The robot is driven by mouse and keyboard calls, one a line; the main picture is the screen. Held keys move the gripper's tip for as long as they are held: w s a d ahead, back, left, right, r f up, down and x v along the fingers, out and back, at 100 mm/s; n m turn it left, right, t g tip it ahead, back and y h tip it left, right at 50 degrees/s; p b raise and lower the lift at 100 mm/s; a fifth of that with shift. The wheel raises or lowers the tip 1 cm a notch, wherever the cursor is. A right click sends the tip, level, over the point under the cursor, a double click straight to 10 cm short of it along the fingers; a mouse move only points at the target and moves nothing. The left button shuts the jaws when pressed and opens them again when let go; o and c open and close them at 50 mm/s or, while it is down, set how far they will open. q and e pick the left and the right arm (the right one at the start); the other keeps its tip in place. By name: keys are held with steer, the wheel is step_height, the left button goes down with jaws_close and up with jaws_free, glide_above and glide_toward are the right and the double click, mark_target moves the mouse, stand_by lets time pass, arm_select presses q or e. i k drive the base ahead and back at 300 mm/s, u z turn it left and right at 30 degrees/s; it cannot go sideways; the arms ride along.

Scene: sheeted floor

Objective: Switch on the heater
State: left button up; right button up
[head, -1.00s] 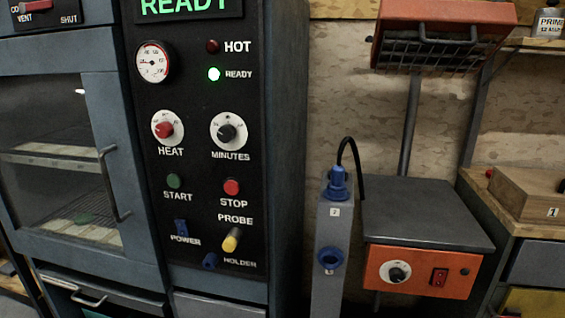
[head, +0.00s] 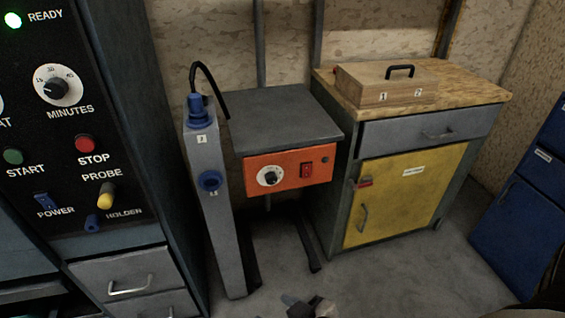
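The heater's orange control box (head: 289,171) is under a grey plate (head: 280,118) in the head view, right of the oven. The heater's hood is out of view above. A small grey and dark part (head: 309,306) shows at the bottom edge, perhaps a gripper tip, well below the box and apart from it. Whether it is open or shut does not show. I see no gripper touching the heater.
A grey post (head: 222,235) with blue fittings and a black cable stands left of the box. The oven panel (head: 80,120) is at the left. A yellow-doored cabinet (head: 395,200) bearing a wooden box (head: 380,84) stands right; blue drawers (head: 520,215) are at far right. Floor in front is clear.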

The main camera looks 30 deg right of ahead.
mark_target(306, 168)
steer(key=u, duration=1.3)
steer(key=i, duration=0.4)
steer(key=z, duration=1.9)
steer(key=i, duration=0.45)
